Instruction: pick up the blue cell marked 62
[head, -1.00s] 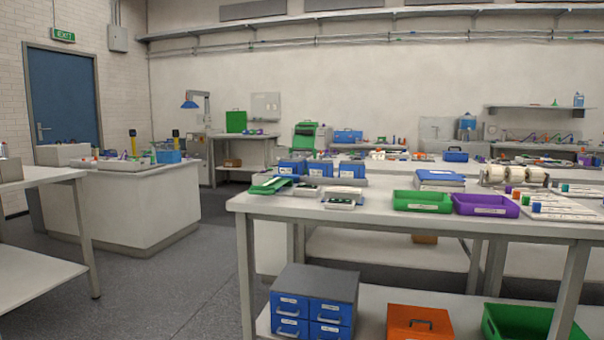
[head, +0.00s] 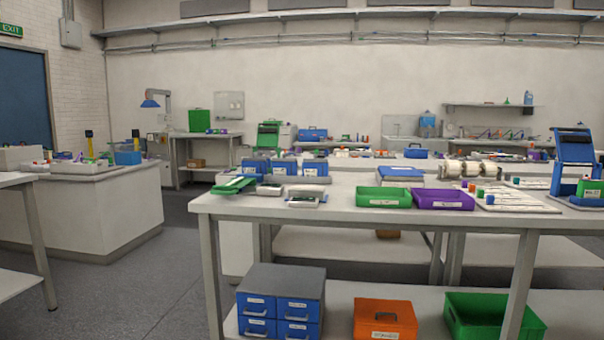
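I cannot make out a blue cell marked 62; the markings are too small to read from here. Small blue and other coloured pieces stand on white trays (head: 522,203) at the right of the near workbench (head: 330,212). Three blue boxes (head: 284,167) stand at the bench's left end. Neither of my grippers shows in the head view.
A green bin (head: 383,198) and a purple bin (head: 443,199) sit on the bench. A blue device (head: 573,150) stands at its right end. Below are a blue drawer unit (head: 280,302), an orange box (head: 384,319) and a green crate (head: 495,317). Floor (head: 165,270) is clear at left.

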